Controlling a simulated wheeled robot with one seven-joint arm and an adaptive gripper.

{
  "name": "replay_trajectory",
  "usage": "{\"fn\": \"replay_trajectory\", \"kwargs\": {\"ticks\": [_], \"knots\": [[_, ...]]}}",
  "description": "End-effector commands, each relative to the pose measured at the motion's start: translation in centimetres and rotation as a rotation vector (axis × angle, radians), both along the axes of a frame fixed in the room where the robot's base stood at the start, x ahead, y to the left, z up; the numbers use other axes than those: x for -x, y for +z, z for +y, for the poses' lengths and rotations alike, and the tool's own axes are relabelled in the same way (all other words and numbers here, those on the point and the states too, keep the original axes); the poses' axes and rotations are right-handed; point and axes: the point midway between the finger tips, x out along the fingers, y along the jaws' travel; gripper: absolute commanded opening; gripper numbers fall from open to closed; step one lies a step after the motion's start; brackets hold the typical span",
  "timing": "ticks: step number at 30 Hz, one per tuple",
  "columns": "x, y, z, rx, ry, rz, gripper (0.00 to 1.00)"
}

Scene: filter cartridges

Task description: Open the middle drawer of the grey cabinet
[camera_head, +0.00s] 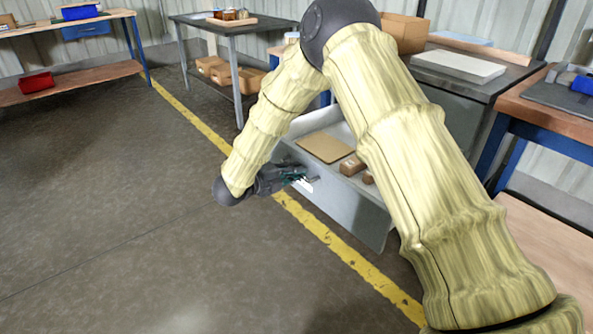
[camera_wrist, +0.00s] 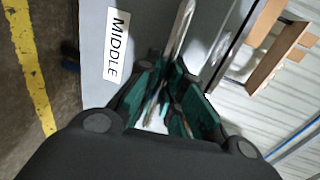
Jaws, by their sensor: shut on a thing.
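The middle drawer (camera_head: 345,212) of the grey cabinet (camera_head: 456,112) stands pulled out, and its inside shows in the head view. In the wrist view its grey front bears a white label (camera_wrist: 117,45) reading MIDDLE. My gripper (camera_head: 306,181) is at the outer face of the drawer front. In the wrist view my gripper (camera_wrist: 172,98) has its green-padded fingers shut on the pale bar handle (camera_wrist: 181,28). The fingers hide part of the handle. My arm hides part of the drawer and cabinet in the head view.
A tan flat piece (camera_head: 325,147) and brown blocks (camera_head: 352,165) lie in the drawer. A white slab (camera_head: 458,66) lies on the cabinet top. A workbench (camera_head: 560,112) stands at right. The floor (camera_head: 110,220) at left is clear, crossed by a yellow line (camera_head: 345,250).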

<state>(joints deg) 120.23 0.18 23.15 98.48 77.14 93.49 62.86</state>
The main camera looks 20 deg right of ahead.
Motion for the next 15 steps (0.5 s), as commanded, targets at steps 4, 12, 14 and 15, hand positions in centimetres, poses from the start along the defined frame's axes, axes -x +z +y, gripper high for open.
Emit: {"fn": "replay_trajectory", "kwargs": {"ticks": [4,12,14,15], "knots": [[0.01,-0.08,0.00,-0.001,0.000,0.001,0.17],[-0.01,-0.02,-0.01,0.000,0.000,0.000,0.32],[-0.02,-0.02,-0.01,0.000,0.000,0.000,0.32],[-0.01,-0.01,0.00,0.000,0.000,0.000,0.32]]}}
